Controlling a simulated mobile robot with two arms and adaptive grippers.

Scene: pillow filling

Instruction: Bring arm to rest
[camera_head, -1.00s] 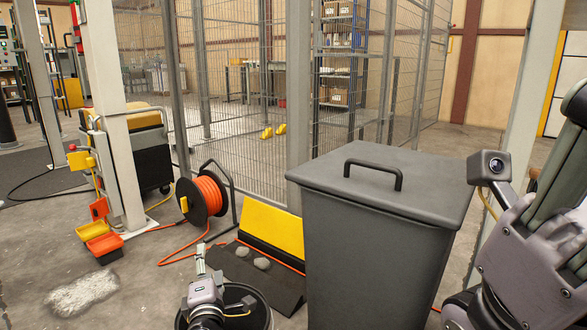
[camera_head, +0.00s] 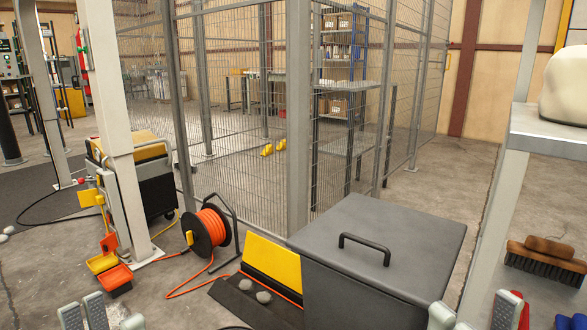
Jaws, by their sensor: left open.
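Grey finger parts of my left gripper (camera_head: 102,316) rise from the bottom edge at the lower left. They stand apart over the concrete floor, with nothing seen between them. The rest of that arm is below the picture. More grey finger parts, of my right gripper (camera_head: 474,315), show at the bottom right, to the right of the dark grey lidded bin (camera_head: 385,242). Its jaws are mostly cut off, so their state is unclear. A small red item (camera_head: 522,310) shows beside these fingers.
An orange cable reel (camera_head: 210,227) stands left of a yellow and black ramp (camera_head: 272,262). A brush (camera_head: 545,262) is at the right, below a grey shelf (camera_head: 550,132) with a cream rounded object. Wire mesh fencing (camera_head: 245,130) stands behind. Open floor lies at lower left.

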